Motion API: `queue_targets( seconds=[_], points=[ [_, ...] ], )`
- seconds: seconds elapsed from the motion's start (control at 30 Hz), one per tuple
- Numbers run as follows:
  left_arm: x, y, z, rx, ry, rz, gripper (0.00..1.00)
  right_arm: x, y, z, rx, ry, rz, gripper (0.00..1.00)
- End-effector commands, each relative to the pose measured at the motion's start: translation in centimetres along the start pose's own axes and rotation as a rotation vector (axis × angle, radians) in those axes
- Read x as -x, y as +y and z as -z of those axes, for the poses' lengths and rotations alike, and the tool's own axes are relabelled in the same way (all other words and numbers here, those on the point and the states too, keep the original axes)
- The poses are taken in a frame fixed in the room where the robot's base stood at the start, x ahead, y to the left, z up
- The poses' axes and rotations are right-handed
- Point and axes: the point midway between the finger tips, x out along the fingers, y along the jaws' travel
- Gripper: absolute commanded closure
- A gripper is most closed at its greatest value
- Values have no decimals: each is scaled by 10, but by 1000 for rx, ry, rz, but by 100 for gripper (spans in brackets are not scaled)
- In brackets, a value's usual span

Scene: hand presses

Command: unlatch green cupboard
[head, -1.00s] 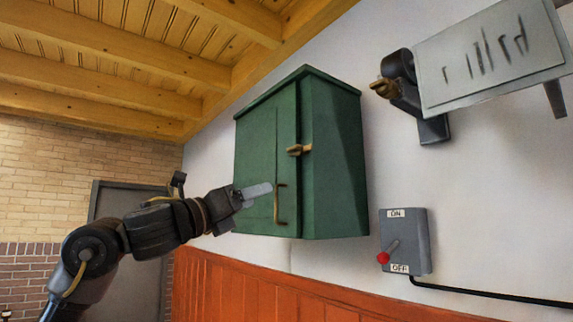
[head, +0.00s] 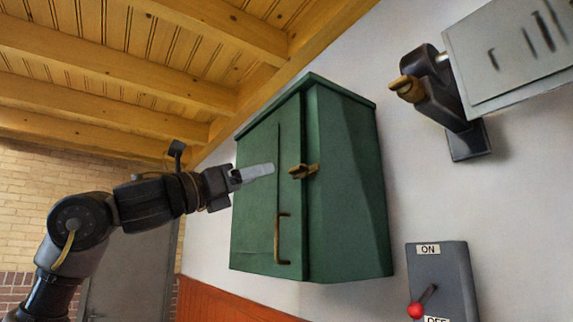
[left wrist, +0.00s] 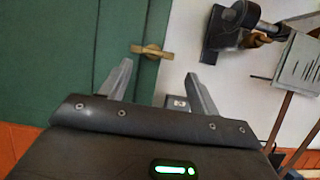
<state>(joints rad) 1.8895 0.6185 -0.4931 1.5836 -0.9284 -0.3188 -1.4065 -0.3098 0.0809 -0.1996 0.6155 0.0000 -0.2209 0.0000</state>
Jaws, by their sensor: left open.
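The green cupboard (head: 345,190) hangs on the white wall with its door closed. A brass latch (head: 303,171) sits across the door's edge, and a brass handle (head: 282,239) is below it. My left gripper (head: 258,172) is in front of the door, just left of the latch in the head view. In the left wrist view the latch (left wrist: 152,50) lies beyond and between the two open fingers (left wrist: 157,88), apart from them. The left gripper is empty. My right gripper is not in view.
A grey switch box (head: 450,280) with a red-knobbed lever is on the wall at lower right. A dark bracket (head: 440,105) with a brass-tipped end and a grey panel (head: 510,50) stick out at upper right. Wooden beams cross the ceiling.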

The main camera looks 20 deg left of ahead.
Motion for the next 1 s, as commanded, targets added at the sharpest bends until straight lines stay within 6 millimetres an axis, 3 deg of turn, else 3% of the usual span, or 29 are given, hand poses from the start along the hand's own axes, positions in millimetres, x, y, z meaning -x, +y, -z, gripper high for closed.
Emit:
queue_targets(
  seconds=[0.03,0.17,0.4,0.57,0.87,1.0],
  points=[
    [-14,1,-2,5,7,1,38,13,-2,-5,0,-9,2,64],
    [-40,1,-2,7,8,0,38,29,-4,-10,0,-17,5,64],
    [-76,1,0,5,6,1,38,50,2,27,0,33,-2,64],
    [-87,1,2,4,5,0,38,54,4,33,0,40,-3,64],
    [-89,1,3,3,4,-1,38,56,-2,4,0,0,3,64],
    [-89,1,3,3,4,0,54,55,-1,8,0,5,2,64]
  ],
)
